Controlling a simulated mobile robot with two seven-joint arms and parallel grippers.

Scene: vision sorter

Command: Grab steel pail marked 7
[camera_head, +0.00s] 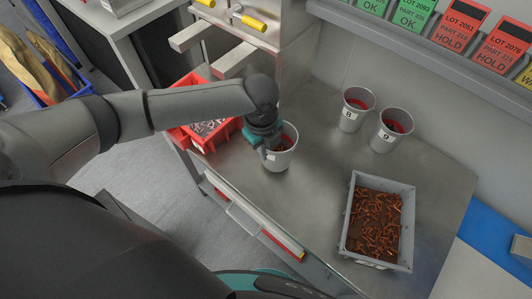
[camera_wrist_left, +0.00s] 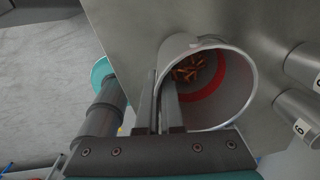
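A steel pail (camera_head: 281,154) stands on the metal bench, left of two other pails. Its white label is partly covered by my gripper, and I cannot read its number. My left gripper (camera_head: 266,143) is at the pail's left rim. In the left wrist view, the pail (camera_wrist_left: 235,95) has a red band and rusty brown pieces inside. There the two fingers of my left gripper (camera_wrist_left: 160,100) are close together with the pail wall between them, one inside and one outside. My right gripper is not in view.
Pails marked 8 (camera_head: 350,119) and 9 (camera_head: 382,143) stand to the right. A grey bin (camera_head: 348,216) of rusty pieces is at the front right. A red bin (camera_head: 183,136) of metal parts sits just left of my gripper. The bench centre is clear.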

